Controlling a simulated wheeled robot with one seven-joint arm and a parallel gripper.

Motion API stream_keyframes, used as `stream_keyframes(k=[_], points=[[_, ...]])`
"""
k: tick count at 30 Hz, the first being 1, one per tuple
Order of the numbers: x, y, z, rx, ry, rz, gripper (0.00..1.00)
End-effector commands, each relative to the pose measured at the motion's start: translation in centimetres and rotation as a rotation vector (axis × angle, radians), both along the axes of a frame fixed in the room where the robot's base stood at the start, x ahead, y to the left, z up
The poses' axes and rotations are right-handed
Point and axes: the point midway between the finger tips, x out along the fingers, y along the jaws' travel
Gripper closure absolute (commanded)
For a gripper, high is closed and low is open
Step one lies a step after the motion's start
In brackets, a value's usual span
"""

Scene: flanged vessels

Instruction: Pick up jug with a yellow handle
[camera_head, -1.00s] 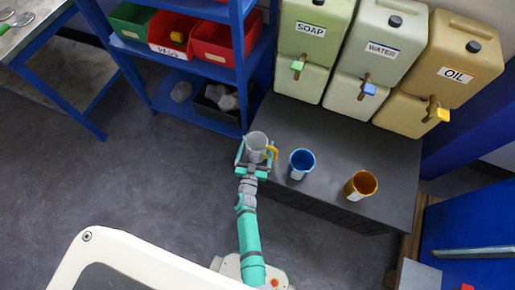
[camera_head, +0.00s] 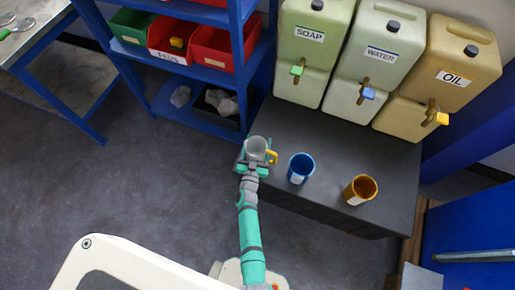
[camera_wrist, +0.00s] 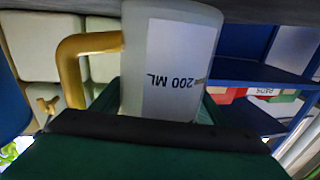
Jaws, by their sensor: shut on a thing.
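The jug with a yellow handle (camera_head: 255,149) is whitish grey and stands at the left end of the dark counter. My gripper (camera_head: 254,163) is shut on it from the front. In the wrist view the jug (camera_wrist: 165,60) fills the middle, with a "200 ML" label upside down in the picture and the yellow handle (camera_wrist: 70,65) at the left. The gripper's dark edge hides the jug's lower part in that view. I cannot tell whether the jug's base touches the counter.
A blue cup (camera_head: 301,168) and an orange cup (camera_head: 360,190) stand to the right on the dark counter (camera_head: 330,200). Soap (camera_head: 312,50), water (camera_head: 365,60) and oil (camera_head: 440,75) containers stand behind. A blue shelf (camera_head: 200,122) with bins is at the left.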

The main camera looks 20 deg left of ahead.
Motion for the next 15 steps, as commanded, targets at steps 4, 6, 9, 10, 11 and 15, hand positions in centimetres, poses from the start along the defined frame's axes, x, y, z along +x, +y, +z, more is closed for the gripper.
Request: stream_keyframes(k=[4,6,9,10,11,15], points=[[0.0,0.0,0.4,0.001,-0.001,-0.001,0.58],[0.0,0.0,0.8,-0.001,-0.001,-0.001,0.58],[0.1,-0.1,1.7,0.0,-0.002,-0.002,0.58],[0.0,0.0,2.2,0.001,-0.003,-0.001,0.58],[0.0,0.0,2.6,0.002,-0.003,0.0,0.58],[-1.7,-0.3,4.9,0.001,-0.002,-0.001,0.58]])
